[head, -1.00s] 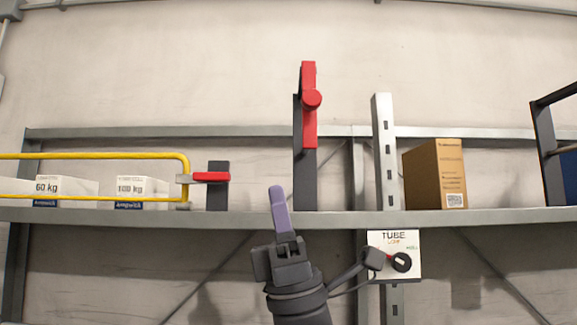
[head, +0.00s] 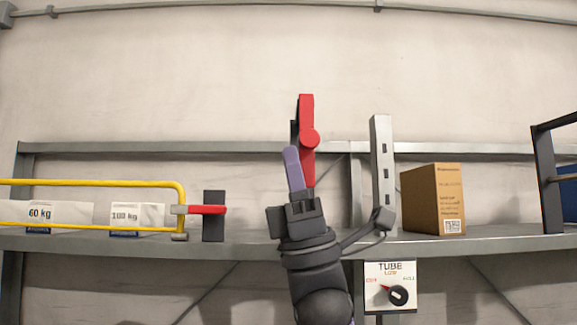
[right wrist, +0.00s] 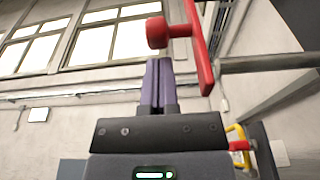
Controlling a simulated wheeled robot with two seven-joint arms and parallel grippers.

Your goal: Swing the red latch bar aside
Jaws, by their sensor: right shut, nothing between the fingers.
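The red latch bar (head: 306,106) stands roughly upright on a dark post above the shelf, with a round red knob at its middle. My right gripper (head: 293,168) is in front of its lower half, just left of and below the knob. Its purple fingers are shut with nothing between them. In the right wrist view the fingers (right wrist: 158,82) point up just below the red knob (right wrist: 158,32), and the bar (right wrist: 199,50) runs along their right side. I cannot tell whether they touch it. The post is mostly hidden by my gripper. My left gripper is not in view.
At left, a yellow rail gate (head: 100,183) meets a red piece (head: 206,210) on a dark block. White boxes (head: 60,213) stand behind the rail. A metal upright (head: 382,165) and cardboard box (head: 434,200) stand right of the latch. A dial panel (head: 390,287) hangs below the shelf.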

